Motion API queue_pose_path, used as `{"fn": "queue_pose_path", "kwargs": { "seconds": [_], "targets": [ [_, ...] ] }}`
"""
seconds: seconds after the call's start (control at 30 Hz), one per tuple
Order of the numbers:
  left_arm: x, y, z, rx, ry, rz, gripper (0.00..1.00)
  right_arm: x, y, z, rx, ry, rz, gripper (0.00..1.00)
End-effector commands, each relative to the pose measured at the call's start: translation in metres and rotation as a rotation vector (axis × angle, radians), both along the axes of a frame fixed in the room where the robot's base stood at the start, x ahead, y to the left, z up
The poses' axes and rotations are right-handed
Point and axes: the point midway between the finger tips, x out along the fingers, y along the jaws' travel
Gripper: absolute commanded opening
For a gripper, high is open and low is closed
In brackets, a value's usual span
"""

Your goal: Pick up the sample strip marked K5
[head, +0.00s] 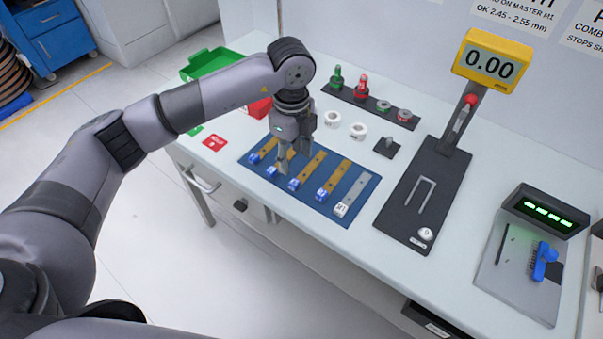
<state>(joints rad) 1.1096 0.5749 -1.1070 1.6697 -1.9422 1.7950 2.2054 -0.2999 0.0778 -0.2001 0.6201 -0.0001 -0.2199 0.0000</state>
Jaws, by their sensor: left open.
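A blue mat (327,212) on the bench holds several tan strips with blue tags. They include a left one (265,149), a middle one (309,169) and a right one (335,180). A grey strip (355,189) with a white tag lies at the mat's right end. The tag marks are too small to read, so I cannot tell which strip is K5. My left gripper (284,166) is open and points down over the left half of the mat, partly hiding a tan strip there. I cannot tell whether its fingers touch that strip. My right gripper is out of view.
Behind the mat stand white rings (359,131) and a dark rack (340,94) of green and red gauges. To the right are a gauge stand (425,190) reading 0.00 and a device (520,265) with a blue clamp. Green (210,63) and red (259,107) bins are behind my left arm.

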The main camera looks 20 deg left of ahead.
Motion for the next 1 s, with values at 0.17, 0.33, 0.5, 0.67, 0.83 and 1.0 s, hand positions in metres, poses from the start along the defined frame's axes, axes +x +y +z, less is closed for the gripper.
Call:
{"fn": "queue_pose_path", "kwargs": {
  "seconds": [0.17, 0.33, 0.5, 0.67, 0.83, 1.0],
  "targets": [
    [0.000, 0.000, -0.026, -0.001, 0.001, -0.001, 0.45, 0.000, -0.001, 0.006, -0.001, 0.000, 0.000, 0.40],
    [-0.001, 0.000, -0.036, -0.001, 0.001, -0.002, 0.45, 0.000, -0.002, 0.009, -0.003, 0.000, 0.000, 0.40],
    [-0.003, -0.001, -0.058, 0.000, 0.003, -0.002, 0.45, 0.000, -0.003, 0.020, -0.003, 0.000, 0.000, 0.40],
    [-0.003, -0.001, -0.080, -0.002, 0.001, -0.002, 0.45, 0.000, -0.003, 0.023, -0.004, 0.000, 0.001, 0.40],
    [-0.003, -0.001, -0.087, -0.002, 0.000, -0.003, 0.45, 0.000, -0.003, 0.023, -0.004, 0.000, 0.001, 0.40],
    [-0.003, -0.001, -0.086, -0.002, 0.000, -0.003, 0.42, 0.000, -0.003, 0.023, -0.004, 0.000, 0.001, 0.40]
  ]
}}
